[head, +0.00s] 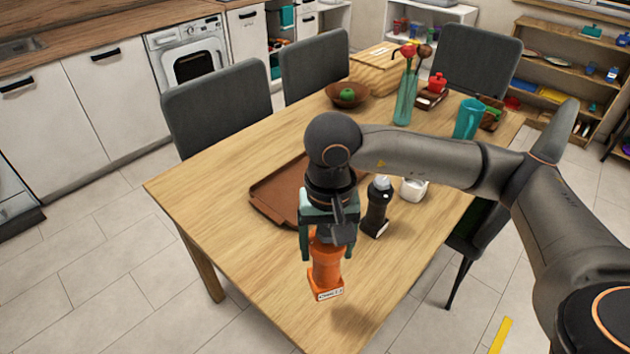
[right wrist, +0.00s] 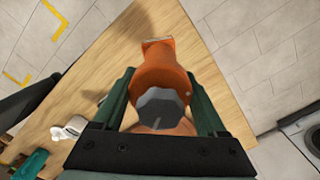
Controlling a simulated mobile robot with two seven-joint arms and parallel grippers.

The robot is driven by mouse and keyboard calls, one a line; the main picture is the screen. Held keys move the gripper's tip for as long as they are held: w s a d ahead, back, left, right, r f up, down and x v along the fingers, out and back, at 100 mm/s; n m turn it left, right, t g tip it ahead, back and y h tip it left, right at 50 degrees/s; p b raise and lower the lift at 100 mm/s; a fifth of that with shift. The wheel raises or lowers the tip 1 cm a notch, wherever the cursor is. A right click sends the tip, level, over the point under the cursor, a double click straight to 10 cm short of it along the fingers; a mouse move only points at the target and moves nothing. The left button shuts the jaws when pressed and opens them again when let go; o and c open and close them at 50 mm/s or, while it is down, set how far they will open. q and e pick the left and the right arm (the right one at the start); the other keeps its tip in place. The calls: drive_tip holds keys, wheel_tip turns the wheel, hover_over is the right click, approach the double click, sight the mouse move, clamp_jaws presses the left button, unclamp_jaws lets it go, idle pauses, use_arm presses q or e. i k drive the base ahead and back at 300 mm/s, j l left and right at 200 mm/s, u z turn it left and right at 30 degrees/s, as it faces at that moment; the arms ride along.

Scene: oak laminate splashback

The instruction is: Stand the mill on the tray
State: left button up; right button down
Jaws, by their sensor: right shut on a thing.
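The orange mill (head: 327,268) has a grey faceted knob and a pale label on its base. It is upright near the table's front corner, its shadow set apart from its base, so it appears raised above the wood. My right gripper (head: 325,230) is shut around it from above. The right wrist view shows the mill (right wrist: 163,75) between the two green fingers (right wrist: 160,110). The brown tray (head: 270,198) lies on the table behind the mill; my right arm hides part of it. My left gripper is not in view.
A bowl (head: 347,95), a glass vase (head: 405,98) and a teal jug (head: 468,120) stand farther back. The table (head: 235,150) is bare left of the tray.

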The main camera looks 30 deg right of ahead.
sight(294, 196)
drive_tip(key=i+j+z, duration=0.1)
drive_tip(key=j, duration=0.25)
drive_tip(key=i+j+z, duration=0.15)
drive_tip(key=j, duration=0.2)
drive_tip(key=j+z, duration=0.1)
drive_tip(key=j, duration=0.25)
drive_tip(key=i+j+z, duration=0.45)
drive_tip(key=j, duration=0.25)
drive_tip(key=i+z, duration=0.25)
drive_tip(key=i, duration=0.25)
drive_tip(key=i+j+z, duration=0.25)
drive_tip(key=i, duration=0.2)
